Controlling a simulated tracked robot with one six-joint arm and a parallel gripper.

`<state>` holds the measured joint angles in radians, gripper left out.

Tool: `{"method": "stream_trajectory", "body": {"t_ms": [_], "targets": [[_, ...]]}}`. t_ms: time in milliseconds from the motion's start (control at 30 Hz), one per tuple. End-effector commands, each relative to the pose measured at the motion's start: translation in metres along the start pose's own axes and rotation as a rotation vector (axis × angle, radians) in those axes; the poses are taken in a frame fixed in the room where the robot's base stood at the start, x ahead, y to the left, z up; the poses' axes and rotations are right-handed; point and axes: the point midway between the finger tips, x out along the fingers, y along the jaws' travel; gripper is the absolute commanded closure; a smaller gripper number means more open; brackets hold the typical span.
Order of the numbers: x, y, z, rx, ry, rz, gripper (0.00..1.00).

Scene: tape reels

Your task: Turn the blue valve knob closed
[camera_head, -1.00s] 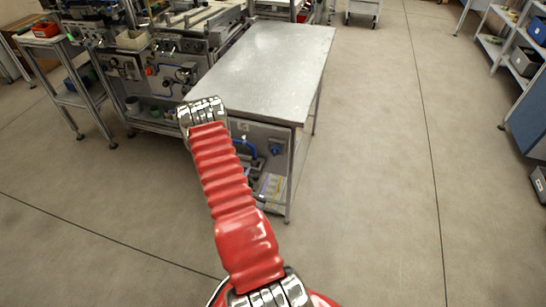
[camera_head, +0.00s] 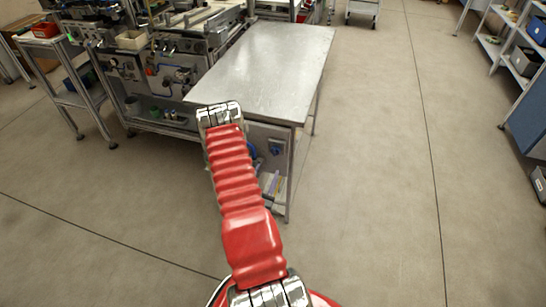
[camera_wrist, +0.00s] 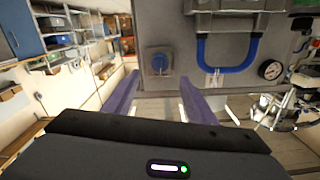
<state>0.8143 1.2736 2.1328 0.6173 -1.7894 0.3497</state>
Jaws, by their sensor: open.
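The blue valve knob (camera_wrist: 160,62) sits on a square plate on a grey panel in the wrist view, upper middle. It also shows small on the bench's side panel in the head view (camera_head: 275,147). My gripper (camera_wrist: 158,82) is open, its two purple-looking fingers spread left and right below the knob in the picture. Nothing is between them, and the knob appears beyond the tips, apart from them. In the head view my gripper is hidden behind my red arm.
A blue hose (camera_wrist: 203,60) curves down the panel right of the knob, with a round gauge (camera_wrist: 270,69) further right. The metal bench top (camera_head: 265,65) is bare. A machine (camera_head: 165,75) stands left of it.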

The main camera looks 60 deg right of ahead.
Motion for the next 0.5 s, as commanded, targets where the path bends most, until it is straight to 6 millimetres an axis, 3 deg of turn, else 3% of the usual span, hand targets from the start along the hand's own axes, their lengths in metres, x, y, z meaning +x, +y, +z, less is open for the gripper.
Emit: {"method": "stream_trajectory", "body": {"t_ms": [500], "targets": [[0.08,0.001,0.0,0.0,0.001,0.001,0.49]]}}
